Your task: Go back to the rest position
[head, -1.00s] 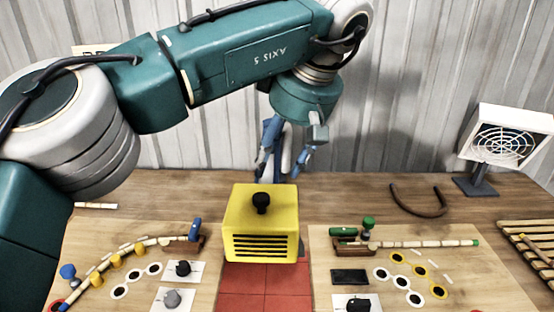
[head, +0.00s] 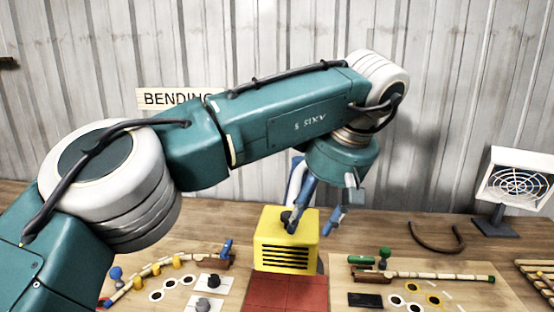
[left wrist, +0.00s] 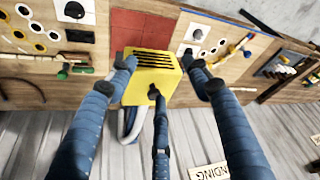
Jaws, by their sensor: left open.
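My left gripper (head: 313,220) hangs from the teal arm that comes in from the left in the head view. Its blue fingers are spread and hold nothing. They overlap the top of the yellow box (head: 285,250) in the picture; whether they touch it I cannot tell. The box stands at the back of the red tiles (head: 285,292). My right gripper is not in view.
A left board (head: 185,262) carries a curved rod on pegs; a right board (head: 440,267) carries a straight rod. A dark U-shaped piece (head: 437,246) and a white fan-like device (head: 518,183) are at the right. A BENDING sign (head: 165,99) is on the wall behind.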

